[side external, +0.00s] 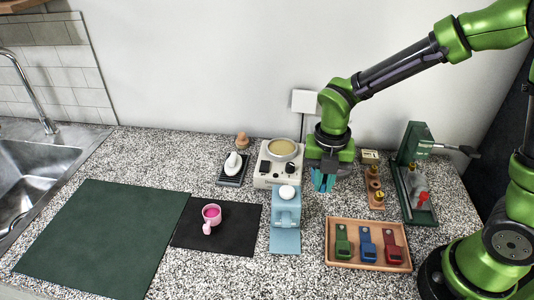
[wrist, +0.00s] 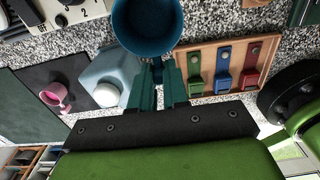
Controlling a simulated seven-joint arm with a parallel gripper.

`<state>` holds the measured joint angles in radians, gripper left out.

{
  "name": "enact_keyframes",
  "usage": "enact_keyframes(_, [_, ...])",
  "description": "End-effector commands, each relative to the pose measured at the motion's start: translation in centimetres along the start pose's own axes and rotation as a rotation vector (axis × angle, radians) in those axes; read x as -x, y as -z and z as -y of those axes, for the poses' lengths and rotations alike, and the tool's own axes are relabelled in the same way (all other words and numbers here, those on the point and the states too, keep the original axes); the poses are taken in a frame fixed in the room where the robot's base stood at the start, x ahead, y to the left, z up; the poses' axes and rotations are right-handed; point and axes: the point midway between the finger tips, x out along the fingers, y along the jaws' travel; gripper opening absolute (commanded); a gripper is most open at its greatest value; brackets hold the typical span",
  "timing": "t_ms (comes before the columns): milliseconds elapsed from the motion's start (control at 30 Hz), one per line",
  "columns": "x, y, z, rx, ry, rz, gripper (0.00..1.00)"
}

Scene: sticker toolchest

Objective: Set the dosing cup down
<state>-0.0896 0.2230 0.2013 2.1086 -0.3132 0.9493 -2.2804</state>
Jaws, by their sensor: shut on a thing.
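The dosing cup, a dark blue round cup (wrist: 147,48), is at the top of the wrist view, with its open mouth facing the camera. My gripper (wrist: 158,72) has its teal fingers closed on the cup's short handle. In the side external view my gripper (side external: 323,180) hangs above the counter, right of the blue bottle-like container and behind the wooden tray. The cup is hard to tell from the teal fingers there. The cup's underside is hidden, but it appears held above the counter.
A pale blue container (side external: 286,210) with a white knob stands beside a white appliance (side external: 262,172). A wooden tray (side external: 332,225) holds green, blue and red tools. A pink cup (side external: 211,212) sits on a black mat (side external: 240,240). Speckled counter (side external: 300,280) is clear in front.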

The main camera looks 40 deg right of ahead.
Motion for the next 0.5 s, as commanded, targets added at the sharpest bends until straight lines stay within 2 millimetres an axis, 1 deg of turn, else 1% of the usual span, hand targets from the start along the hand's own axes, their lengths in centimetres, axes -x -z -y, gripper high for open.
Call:
enact_keyframes(33, [1.0,-0.1,-0.1,-0.001,-0.005,0.003,0.00])
enact_keyframes(100, [2.0,-0.1,0.0,-0.004,-0.002,0.001,0.00])
enact_keyframes(167, [2.5,-0.4,0.2,-0.037,-0.002,0.001,0.00])
enact_keyframes(200, [2.6,-0.8,0.6,-0.082,0.000,0.000,0.00])
enact_keyframes(367, [2.1,-2.7,2.4,-0.301,0.002,-0.002,0.00])
enact_keyframes(467, [1.0,-3.3,3.0,-0.380,0.005,-0.003,0.00])
enact_keyframes(500, [0.3,-3.4,3.1,-0.393,0.007,-0.004,0.00])
